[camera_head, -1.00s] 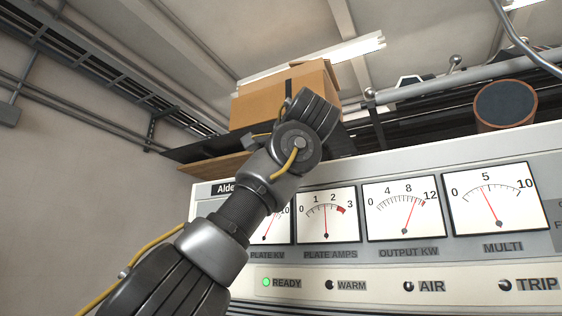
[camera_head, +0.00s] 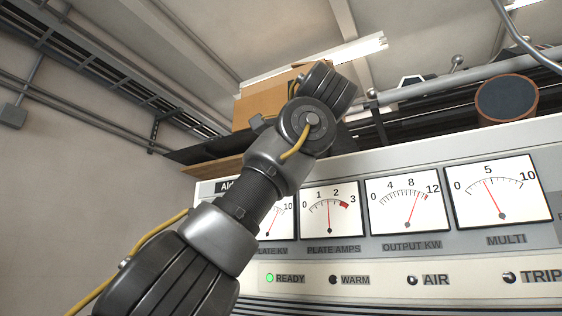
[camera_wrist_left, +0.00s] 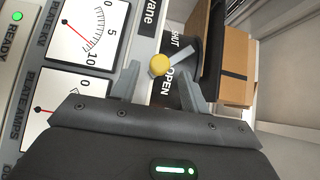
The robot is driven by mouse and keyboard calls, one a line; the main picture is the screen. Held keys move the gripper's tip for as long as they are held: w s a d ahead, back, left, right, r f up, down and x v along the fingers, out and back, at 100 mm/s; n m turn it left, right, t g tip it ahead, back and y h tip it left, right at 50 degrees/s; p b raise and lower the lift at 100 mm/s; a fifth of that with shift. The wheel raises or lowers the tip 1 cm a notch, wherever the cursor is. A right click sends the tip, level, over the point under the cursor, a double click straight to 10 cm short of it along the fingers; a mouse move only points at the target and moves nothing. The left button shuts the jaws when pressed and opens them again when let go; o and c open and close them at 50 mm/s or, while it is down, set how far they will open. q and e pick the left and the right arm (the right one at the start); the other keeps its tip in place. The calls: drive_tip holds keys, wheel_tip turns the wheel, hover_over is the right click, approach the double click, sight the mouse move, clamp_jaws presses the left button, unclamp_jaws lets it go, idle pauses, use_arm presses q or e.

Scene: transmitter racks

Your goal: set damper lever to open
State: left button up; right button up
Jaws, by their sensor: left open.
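The damper lever (camera_wrist_left: 159,65) shows in the left wrist view as a yellow ball knob on a short light-grey arm, beside a dark plate (camera_wrist_left: 172,62) marked SHUT and OPEN. The knob appears nearer the OPEN lettering than the arm's other end does. My left gripper (camera_wrist_left: 157,75) is open, with a finger on each side of the knob. I cannot tell whether either finger touches it. In the head view my left wrist covers that part of the rack, and the lever and fingers are hidden. My right gripper is in neither view.
The transmitter panel (camera_head: 420,250) carries several dial meters and a green READY lamp (camera_head: 270,278). A cardboard box (camera_head: 262,105) sits on top, behind my wrist. A brown-rimmed cylinder (camera_head: 507,98) and pipes run along the top right.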

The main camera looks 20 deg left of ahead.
use_arm(q)
drive_tip(key=b+v, duration=0.1)
drive_tip(key=v, duration=0.5)
drive_tip(key=shift+s, duration=0.15)
drive_tip(key=shift+d, duration=0.1)
